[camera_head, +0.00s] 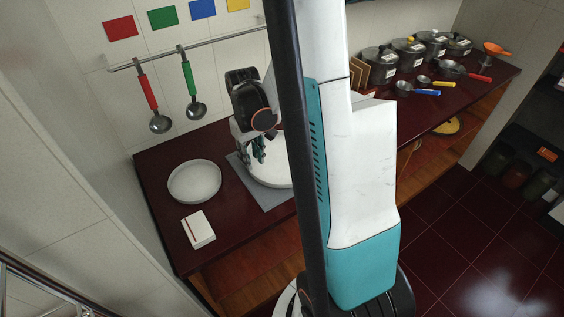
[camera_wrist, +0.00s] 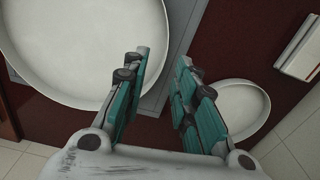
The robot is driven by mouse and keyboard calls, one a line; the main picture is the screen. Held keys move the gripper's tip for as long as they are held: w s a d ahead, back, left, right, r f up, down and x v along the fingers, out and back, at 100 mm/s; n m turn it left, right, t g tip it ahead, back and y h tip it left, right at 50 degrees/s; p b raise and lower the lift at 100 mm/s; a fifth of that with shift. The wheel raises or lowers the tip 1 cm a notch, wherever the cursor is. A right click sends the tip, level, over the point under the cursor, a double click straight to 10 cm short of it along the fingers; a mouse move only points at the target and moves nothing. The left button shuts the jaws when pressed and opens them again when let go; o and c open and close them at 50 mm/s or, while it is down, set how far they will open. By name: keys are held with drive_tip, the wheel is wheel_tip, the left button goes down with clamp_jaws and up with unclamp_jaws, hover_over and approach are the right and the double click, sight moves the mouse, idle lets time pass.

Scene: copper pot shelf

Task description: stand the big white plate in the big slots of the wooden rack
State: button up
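The big white plate (camera_wrist: 80,45) fills the upper left of the wrist view, lying flat on a grey mat. In the head view the big plate (camera_head: 268,174) is partly hidden by my own column. My gripper (camera_head: 258,153) is over the plate's left side, pointing down. In the wrist view its teal fingers (camera_wrist: 160,70) are apart with nothing held. The left finger overlaps the plate's rim; I cannot tell whether it touches. Thin wooden uprights (camera_head: 358,73), probably the wooden rack, show beside my arm at the back; most of it is hidden, slots included.
A smaller white plate (camera_head: 194,181) lies left of the grey mat (camera_head: 270,204), with a white box (camera_head: 198,229) before it. Ladles (camera_head: 155,110) hang from the wall rail. Lidded pots (camera_head: 381,66) and small pans (camera_head: 415,90) stand on the counter's right part.

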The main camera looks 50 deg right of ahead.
drive_tip(key=shift+w+a+f+b, duration=0.1)
drive_tip(key=shift+f+b, duration=0.5)
drive_tip(key=shift+f, duration=0.95)
drive_tip(key=shift+a+f+b, duration=0.1)
drive_tip(key=shift+f+b, duration=0.5)
drive_tip(key=shift+f, duration=0.9)
drive_tip(key=shift+r, duration=0.1)
drive_tip(key=shift+c, duration=0.2)
clamp_jaws()
